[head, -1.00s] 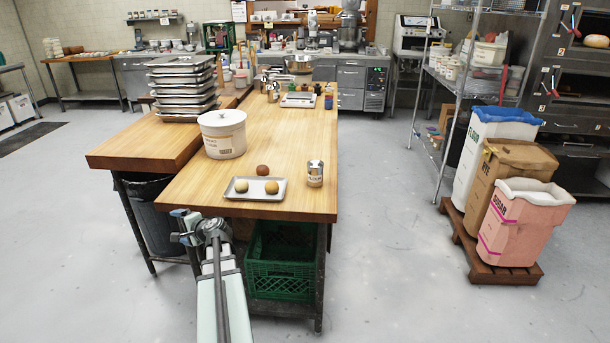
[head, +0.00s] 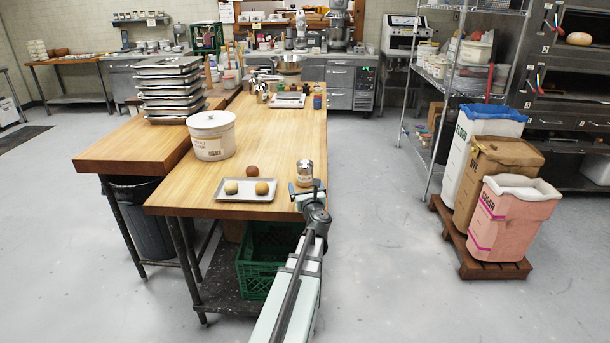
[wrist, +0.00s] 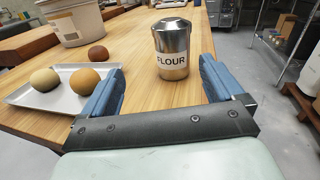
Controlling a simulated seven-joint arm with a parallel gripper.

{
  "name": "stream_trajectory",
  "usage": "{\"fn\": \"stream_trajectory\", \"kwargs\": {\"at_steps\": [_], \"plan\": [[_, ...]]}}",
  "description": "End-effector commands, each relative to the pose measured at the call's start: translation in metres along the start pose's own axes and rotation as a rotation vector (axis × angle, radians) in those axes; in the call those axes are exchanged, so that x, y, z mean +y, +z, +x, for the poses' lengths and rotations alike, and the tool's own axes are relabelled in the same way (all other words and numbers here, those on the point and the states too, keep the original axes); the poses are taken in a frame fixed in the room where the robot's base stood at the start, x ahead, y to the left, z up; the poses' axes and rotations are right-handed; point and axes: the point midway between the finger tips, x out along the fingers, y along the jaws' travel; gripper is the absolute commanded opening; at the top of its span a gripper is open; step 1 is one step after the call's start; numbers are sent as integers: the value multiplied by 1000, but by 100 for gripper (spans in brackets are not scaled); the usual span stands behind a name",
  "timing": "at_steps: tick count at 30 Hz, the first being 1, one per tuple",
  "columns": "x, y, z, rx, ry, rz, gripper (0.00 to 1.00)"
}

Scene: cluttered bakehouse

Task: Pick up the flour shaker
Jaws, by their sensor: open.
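The flour shaker (head: 305,174) is a small metal can with a domed lid, standing upright near the front right corner of the wooden table (head: 262,132). In the wrist view the flour shaker (wrist: 171,50) shows its FLOUR label and stands beyond the fingertips, roughly between their lines and a little right of the middle. My gripper (wrist: 161,80) is open and empty, with two blue fingers spread apart. In the head view my gripper (head: 306,187) is at the table's front edge, just in front of the shaker and overlapping its lower part.
A metal tray (head: 245,197) with two round buns lies left of the shaker, close to the left finger in the wrist view. Another brown bun (head: 252,171) sits behind the tray. A white bucket (head: 211,136) stands farther back left. The table right of the shaker is clear.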

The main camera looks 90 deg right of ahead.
Motion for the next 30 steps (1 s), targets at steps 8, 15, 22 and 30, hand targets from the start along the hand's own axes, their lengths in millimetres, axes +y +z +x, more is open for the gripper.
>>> {"fn": "stream_trajectory", "kwargs": {"at_steps": [8,15,22,30], "plan": [[-18,-5,6,1,-33,72,94],[-18,-5,43,1,-31,68,94],[-19,-5,77,1,-31,67,94],[-19,-4,90,1,-31,67,94]]}}
